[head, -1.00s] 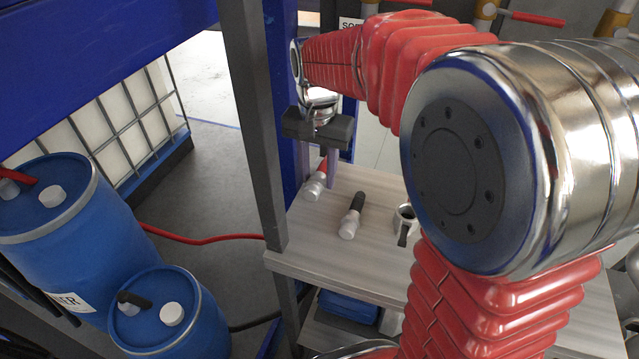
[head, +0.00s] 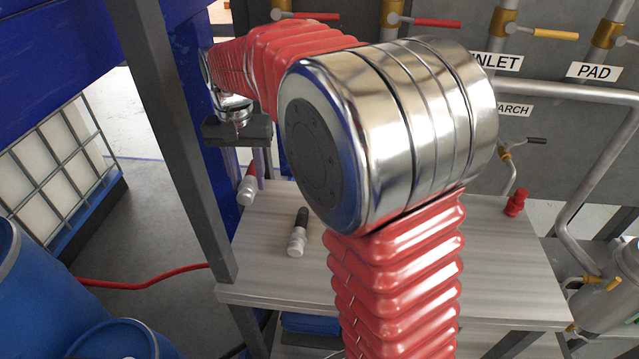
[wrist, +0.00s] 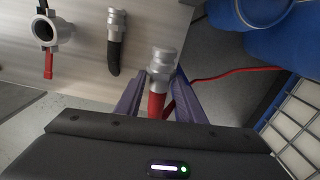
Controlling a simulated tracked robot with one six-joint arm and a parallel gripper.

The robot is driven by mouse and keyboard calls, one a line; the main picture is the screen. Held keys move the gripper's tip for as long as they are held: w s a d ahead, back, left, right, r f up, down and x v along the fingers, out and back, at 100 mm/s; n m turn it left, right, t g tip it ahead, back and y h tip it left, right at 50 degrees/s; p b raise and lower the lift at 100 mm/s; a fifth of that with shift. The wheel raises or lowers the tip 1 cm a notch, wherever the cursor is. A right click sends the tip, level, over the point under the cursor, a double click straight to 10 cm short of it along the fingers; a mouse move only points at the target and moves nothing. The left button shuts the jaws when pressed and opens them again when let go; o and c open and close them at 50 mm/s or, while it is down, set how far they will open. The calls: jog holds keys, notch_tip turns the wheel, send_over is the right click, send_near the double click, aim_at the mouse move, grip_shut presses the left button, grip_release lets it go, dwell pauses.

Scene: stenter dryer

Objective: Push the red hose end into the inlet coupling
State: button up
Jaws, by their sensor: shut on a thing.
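The red hose end (head: 248,188), a red sleeve with a silver fitting, is at the left part of the bench. My gripper (head: 247,168) points down over it; in the wrist view its purple fingers (wrist: 160,95) are shut on the red sleeve. The silver tip (wrist: 163,62) sticks out beyond the fingers. I cannot tell whether it touches the bench. A grey ring-shaped coupling (wrist: 46,30) with a red lever is on the bench in the wrist view; my arm hides it in the head view. I cannot tell whether it is the inlet coupling. An INLET sign (head: 497,62) is on the back panel.
A black hose end (head: 298,235) lies on the bench (head: 400,290) close by. A red fitting (head: 517,203) stands at its right side. A dark post (head: 185,150) rises at the bench's left. Blue drums (head: 110,342) and a caged tank (head: 40,150) stand left.

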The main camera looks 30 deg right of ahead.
jog(key=w+r+n, duration=0.2)
jog(key=w, duration=0.9)
jog(key=shift+d+n, duration=0.15)
jog(key=shift+n, duration=0.25)
